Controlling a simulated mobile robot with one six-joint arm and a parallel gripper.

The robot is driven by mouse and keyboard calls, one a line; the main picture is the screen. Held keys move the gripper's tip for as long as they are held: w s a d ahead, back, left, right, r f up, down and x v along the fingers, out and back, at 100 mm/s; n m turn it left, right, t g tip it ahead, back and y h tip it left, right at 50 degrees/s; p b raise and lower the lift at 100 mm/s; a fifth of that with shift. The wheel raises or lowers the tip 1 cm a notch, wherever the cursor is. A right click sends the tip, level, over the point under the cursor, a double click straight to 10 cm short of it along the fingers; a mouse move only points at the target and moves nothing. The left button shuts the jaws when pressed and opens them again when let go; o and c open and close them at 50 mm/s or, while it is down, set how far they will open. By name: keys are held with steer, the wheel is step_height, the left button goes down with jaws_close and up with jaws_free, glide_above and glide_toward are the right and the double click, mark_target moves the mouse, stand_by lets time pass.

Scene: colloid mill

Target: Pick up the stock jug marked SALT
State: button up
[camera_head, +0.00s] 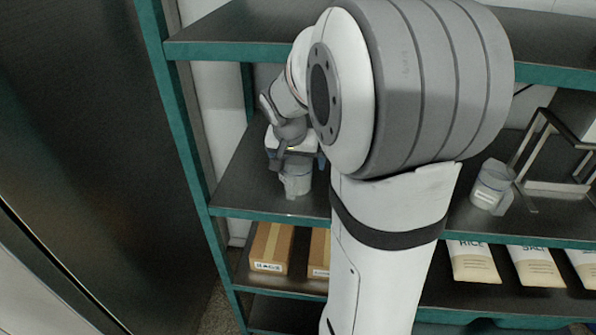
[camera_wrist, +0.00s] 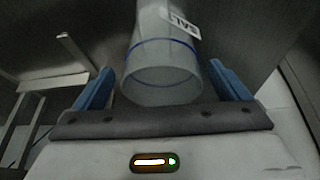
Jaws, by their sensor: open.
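The SALT jug (camera_wrist: 163,62) is a clear, pale jug with a blue line around it. Its white label, partly cut off at the top of the wrist view, reads "SAL". My gripper (camera_wrist: 163,82) is open, with one blue finger on each side of the jug and a visible gap at both sides. In the head view a clear jug (camera_head: 297,181) stands on the middle shelf at the left, with my gripper (camera_head: 295,160) right over and behind it. Its label cannot be read there. My arm hides much of the shelf's middle.
A second clear jug (camera_head: 491,187) stands on the same shelf (camera_head: 245,190) at the right, beside a metal frame (camera_head: 545,160). Cartons (camera_head: 271,247) and bags marked RICE (camera_head: 473,262) and SALT (camera_head: 535,265) lie on the shelf below. A teal post (camera_head: 185,150) bounds the left side.

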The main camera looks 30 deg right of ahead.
steer(key=shift+f, duration=0.1)
steer(key=c, duration=1.2)
steer(key=shift+o, duration=0.2)
